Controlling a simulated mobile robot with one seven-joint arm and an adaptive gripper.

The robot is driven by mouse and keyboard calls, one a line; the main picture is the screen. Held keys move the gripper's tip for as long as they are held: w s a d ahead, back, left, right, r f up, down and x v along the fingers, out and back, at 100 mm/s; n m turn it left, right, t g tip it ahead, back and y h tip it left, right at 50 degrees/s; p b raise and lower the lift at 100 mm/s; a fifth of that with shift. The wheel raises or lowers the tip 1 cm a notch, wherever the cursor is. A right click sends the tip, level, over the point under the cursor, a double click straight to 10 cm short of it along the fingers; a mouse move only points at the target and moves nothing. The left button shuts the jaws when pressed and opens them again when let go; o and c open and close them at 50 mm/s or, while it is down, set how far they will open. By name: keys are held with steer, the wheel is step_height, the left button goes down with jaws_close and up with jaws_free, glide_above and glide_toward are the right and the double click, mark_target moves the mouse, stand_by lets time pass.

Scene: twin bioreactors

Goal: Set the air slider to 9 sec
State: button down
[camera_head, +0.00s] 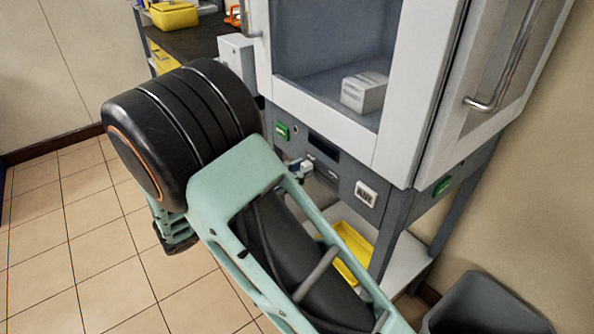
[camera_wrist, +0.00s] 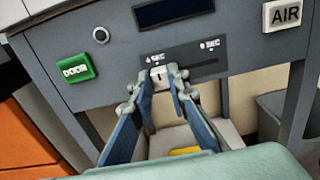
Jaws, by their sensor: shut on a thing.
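The air slider panel (camera_wrist: 215,59) is a dark strip on the grey front of the cabinet, with small "SEC" labels at its left and right. My gripper (camera_wrist: 163,76) is shut on the light slider knob (camera_wrist: 160,72), near the left label in the wrist view. The knob is mostly hidden between the fingertips. In the head view my gripper (camera_head: 301,166) is at the cabinet front, partly hidden by my arm. The digits on the labels are too blurred to read surely.
A green DOOR button (camera_wrist: 75,68) is left of the slider and a white AIR button (camera_wrist: 284,14) is right of it. A dark display (camera_wrist: 173,11) sits above. A yellow tray (camera_head: 352,250) lies on the shelf below. A grey bin (camera_head: 487,305) stands at lower right.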

mark_target(334, 183)
steer(key=s+d+p, duration=0.1)
steer(key=s, duration=0.1)
steer(key=s+d+p, duration=0.1)
steer(key=s, duration=0.1)
steer(key=s+d+p, duration=0.1)
steer(key=s+d, duration=0.1)
steer(key=shift+s+d+f, duration=0.1)
steer(key=c, duration=1.9)
jaws_free()
steer(key=shift+s, duration=0.1)
steer(key=shift+o, duration=0.3)
steer(key=shift+s+a, duration=0.1)
steer(key=shift+a, duration=0.3)
steer(key=v, duration=1.1)
steer(key=shift+s, duration=0.15)
